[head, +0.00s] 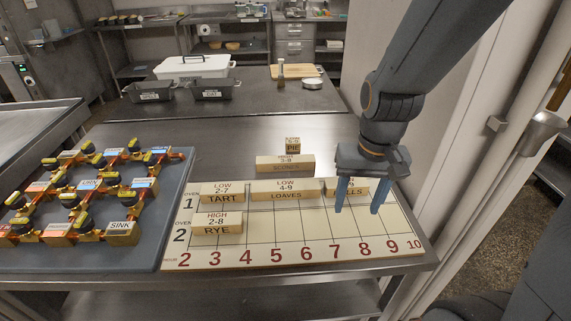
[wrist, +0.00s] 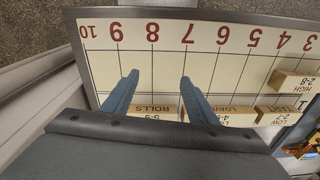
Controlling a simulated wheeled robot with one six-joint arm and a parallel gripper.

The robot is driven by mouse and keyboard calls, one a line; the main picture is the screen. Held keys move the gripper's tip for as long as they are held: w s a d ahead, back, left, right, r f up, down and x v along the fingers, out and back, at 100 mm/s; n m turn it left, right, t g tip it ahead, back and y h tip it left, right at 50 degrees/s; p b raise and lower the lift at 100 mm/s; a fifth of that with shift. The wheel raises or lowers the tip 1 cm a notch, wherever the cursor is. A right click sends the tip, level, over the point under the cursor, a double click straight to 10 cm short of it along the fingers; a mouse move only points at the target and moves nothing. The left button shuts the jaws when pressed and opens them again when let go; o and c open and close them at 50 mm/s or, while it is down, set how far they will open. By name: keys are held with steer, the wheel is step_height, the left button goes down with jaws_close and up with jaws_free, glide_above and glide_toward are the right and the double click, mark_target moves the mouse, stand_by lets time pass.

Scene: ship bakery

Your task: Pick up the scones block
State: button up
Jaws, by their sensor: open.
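The scones block (head: 285,163) is a long wooden block lying on the steel table behind the schedule board (head: 300,258), with a small pie block (head: 292,145) just behind it. My gripper (head: 358,208) is open and empty above the right part of the board, to the right of and nearer than the scones block. In the wrist view my fingers (wrist: 158,88) point over the board's numbers 7 and 8. The rolls block (wrist: 152,110) shows near the fingers there. The scones block cannot be seen in the wrist view.
On the board are the tart block (head: 221,192), the loaves block (head: 284,189), the rye block (head: 217,224) and the rolls block, partly hidden by my gripper in the head view. A blue-grey panel (head: 170,215) with valves lies at left.

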mark_target(286, 159)
steer(key=w+a+m, duration=0.1)
steer(key=w+m, duration=0.1)
steer(key=w, duration=0.1)
steer(key=w+a+m+y, duration=0.1)
steer(key=w+m, duration=0.1)
steer(key=w, duration=0.2)
steer(key=w+a+r+m, duration=0.1)
steer(key=w+m, duration=0.2)
steer(key=w, duration=0.1)
steer(key=shift+w+a, duration=0.15)
steer(key=shift+a, duration=0.15)
steer(key=w+a+m+y, duration=0.1)
steer(key=w+a+m, duration=0.1)
steer(key=w+m, duration=0.1)
steer(key=w+a+m+y, duration=0.1)
steer(key=w+a+m, duration=0.1)
steer(key=w, duration=0.4)
steer(key=w+a+r+m+y, duration=0.1)
steer(key=w+a+m, duration=0.1)
steer(key=w+m, duration=0.2)
steer(key=shift+w+a+g+b, duration=0.15)
steer(key=shift+a+g+b, duration=0.2)
steer(key=shift+g, duration=0.05)
steer(key=shift+w+a+f+m, duration=0.1)
steer(key=shift+a+f+m, duration=0.2)
steer(key=shift+f, duration=0.15)
steer(key=shift+p+x, duration=1.25)
steer(key=shift+x, duration=2)
steer(key=shift+w, duration=0.15)
steer(key=c, duration=1.2)
